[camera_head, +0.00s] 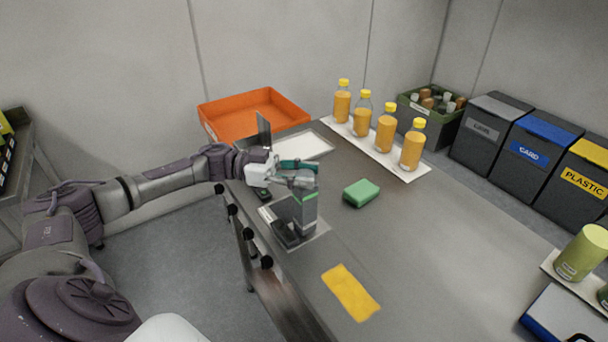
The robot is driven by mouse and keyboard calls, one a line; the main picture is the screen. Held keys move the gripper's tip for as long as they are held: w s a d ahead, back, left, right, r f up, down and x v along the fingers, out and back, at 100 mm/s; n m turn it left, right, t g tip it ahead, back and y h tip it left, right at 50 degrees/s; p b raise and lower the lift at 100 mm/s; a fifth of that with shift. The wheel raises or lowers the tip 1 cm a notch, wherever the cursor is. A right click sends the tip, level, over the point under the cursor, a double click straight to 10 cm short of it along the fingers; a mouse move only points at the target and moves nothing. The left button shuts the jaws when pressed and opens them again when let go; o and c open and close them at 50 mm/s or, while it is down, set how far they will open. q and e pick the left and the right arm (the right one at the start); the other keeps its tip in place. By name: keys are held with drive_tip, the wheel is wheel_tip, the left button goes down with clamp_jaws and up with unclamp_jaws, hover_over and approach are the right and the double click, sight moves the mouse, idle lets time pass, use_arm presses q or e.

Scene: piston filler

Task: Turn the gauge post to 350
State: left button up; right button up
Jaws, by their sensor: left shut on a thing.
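The gauge post (304,214) is a short grey upright post with a green band near its top. It stands on a flat grey plate (316,243) near the table's left edge. My left gripper (300,180) comes in from the left and is shut on the top of the gauge post. The fingers hide the post's top, and I cannot read any number or mark on it. A dark block (284,234) sits beside the post's foot. My right gripper is not in view.
A green sponge (361,193) and a yellow cloth (350,291) lie on the table (420,250). Several orange bottles (386,130) stand on a white strip behind. An orange tray (252,113) is at the back left. Bins (530,145) stand at the right.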

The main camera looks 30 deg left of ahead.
use_arm(q)
drive_tip(key=o, duration=1.2)
drive_tip(key=shift+w+d, duration=0.1)
drive_tip(key=shift+c, duration=0.2)
drive_tip(key=v, duration=1.2)
drive_tip(key=shift+f, duration=0.1)
